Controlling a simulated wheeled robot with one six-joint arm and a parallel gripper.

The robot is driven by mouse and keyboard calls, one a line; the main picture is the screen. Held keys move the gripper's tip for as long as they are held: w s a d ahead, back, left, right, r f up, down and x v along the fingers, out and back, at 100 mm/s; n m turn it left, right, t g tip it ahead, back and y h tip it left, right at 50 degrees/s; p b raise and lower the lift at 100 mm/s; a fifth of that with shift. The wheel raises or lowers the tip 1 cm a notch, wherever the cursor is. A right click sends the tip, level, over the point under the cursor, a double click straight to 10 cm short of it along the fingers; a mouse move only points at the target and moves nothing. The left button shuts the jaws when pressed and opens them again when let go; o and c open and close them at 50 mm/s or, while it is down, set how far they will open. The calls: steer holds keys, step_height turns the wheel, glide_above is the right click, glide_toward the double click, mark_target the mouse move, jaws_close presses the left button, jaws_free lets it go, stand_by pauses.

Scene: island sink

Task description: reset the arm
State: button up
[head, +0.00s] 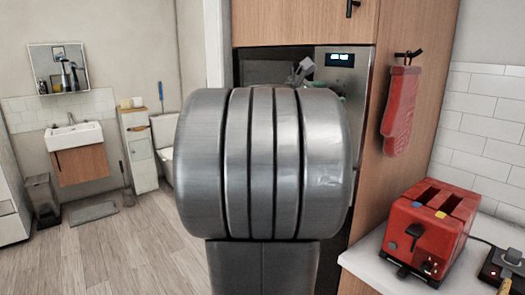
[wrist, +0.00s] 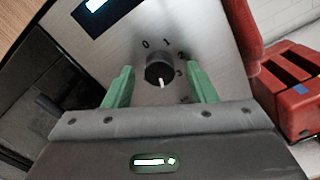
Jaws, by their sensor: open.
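My gripper (wrist: 161,82) is open in the wrist view, with its two green fingers apart. A dark round knob (wrist: 160,70) shows between the fingertips, on a metal panel with numbers around it. I cannot tell whether the fingers touch it. In the head view my own grey arm link fills the middle and hides most of the oven (head: 363,75) front and most of my gripper. The oven's lit display (head: 340,60) is at its upper right and also shows at the top of the wrist view (wrist: 97,5).
A red toaster (head: 425,228) stands on the white counter (head: 375,262) at the right. A red oven mitt (head: 400,110) hangs on the wooden cabinet side. Open wooden floor (head: 130,245) lies at the left, with a sink (head: 73,135) beyond.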

steer(key=shift+r+n+p, duration=0.1)
steer(key=shift+n+p, duration=1.15)
steer(key=shift+n, duration=0.05)
